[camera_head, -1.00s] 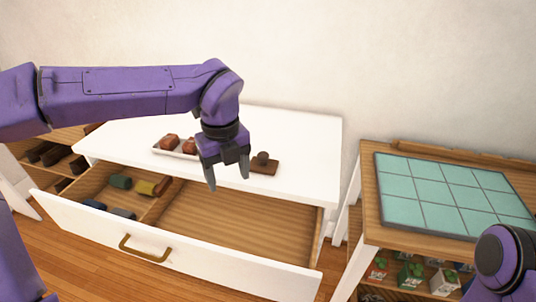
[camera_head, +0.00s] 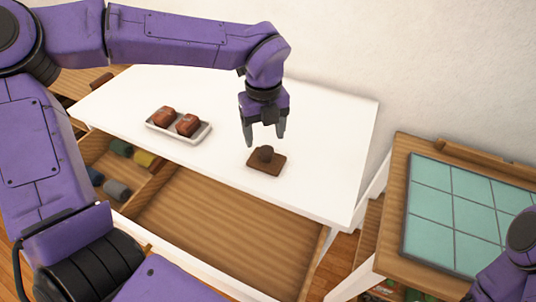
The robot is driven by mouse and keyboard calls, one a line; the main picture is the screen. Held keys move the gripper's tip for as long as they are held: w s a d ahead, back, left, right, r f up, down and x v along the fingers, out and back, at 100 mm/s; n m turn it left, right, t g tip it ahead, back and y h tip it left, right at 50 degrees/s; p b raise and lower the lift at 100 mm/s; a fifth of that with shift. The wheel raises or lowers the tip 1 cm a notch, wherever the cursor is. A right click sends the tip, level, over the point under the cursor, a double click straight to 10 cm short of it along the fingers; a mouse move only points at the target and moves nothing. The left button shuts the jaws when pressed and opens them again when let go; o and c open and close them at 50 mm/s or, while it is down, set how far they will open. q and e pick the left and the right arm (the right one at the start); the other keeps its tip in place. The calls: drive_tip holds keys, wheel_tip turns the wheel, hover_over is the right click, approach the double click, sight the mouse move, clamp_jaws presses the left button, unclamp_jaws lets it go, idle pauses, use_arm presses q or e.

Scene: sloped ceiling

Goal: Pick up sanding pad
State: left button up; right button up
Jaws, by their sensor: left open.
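The sanding pad (camera_head: 267,161), as I take it, is a flat brown square with a dark round knob on top. It lies on the white tabletop (camera_head: 325,125) near the front edge, above the open drawer. My left gripper (camera_head: 264,141) is open with its fingers pointing down, just above and behind the pad's knob in the picture. Nothing is between its fingers, and I cannot tell whether a fingertip touches the pad. Of my right arm only a purple part shows at the lower right edge; its gripper is out of view.
A white tray (camera_head: 159,128) with two reddish-brown blocks stands left of the pad. The open drawer (camera_head: 215,222) has small coloured items in its left compartments and a bare right section. A wooden stand with a teal tiled board (camera_head: 455,215) is at the right.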

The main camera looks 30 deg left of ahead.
sight(266, 149)
use_arm(q)
drive_tip(key=f, duration=0.1)
drive_tip(key=f+p, duration=0.1)
drive_tip(key=f, duration=0.3)
drive_tip(key=shift+w+d+f, duration=0.2)
drive_tip(key=shift+w+f, duration=0.05)
drive_tip(key=shift+s+f, duration=0.15)
drive_tip(key=shift+f, duration=0.25)
drive_tip(key=c, duration=1.1)
drive_tip(key=shift+c, duration=0.2)
wheel_tip(266, 149, up, 28)
drive_tip(key=shift+b, duration=0.35)
